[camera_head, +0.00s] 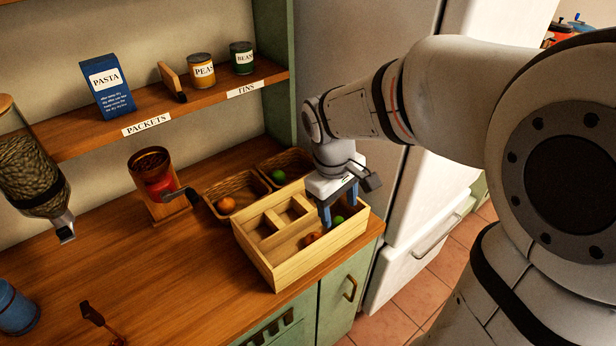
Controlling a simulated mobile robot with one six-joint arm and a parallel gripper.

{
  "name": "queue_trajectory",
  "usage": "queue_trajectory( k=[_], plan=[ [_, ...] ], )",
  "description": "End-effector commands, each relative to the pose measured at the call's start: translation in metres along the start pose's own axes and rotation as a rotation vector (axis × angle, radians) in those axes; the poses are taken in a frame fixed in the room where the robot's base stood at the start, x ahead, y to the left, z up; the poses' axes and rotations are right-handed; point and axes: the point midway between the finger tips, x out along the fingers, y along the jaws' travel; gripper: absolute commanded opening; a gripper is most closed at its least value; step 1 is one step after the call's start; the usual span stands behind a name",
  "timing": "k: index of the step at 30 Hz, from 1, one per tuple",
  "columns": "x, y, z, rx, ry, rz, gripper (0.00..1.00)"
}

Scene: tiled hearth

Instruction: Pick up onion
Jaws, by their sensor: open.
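A small reddish-brown round thing (311,238), which looks like the onion, lies in the front compartment of the pale wooden crate (266,262). The crate's wall partly hides it. My gripper (340,208) points down into the right part of the crate, its blue fingers apart. The gripper is up and to the right of the onion in the picture, and nothing shows held between the fingers. A green round thing (338,220) lies in the crate just below the fingers. I cannot tell whether a finger touches it.
Behind the crate are two wicker baskets, one with an orange fruit (226,205), one with a green fruit (279,176). A red grinder (158,184) stands left. A shelf with a pasta box (108,88) and tins hangs above.

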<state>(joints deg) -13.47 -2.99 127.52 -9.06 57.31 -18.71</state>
Motion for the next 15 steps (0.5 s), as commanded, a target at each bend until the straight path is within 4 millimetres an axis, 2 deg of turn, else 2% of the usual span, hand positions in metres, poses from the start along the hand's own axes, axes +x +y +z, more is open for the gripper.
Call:
queue_trajectory(
  k=[1,6,10,15],
  plan=[
    [0.012,-0.003,-0.015,-0.074,-0.037,-0.001,0.56],
    [0.045,-0.012,-0.056,-0.313,-0.143,0.004,0.56],
    [0.068,-0.021,-0.081,-0.462,-0.209,0.006,0.56],
    [0.087,-0.030,-0.099,-0.584,-0.265,0.006,0.56]
  ],
)
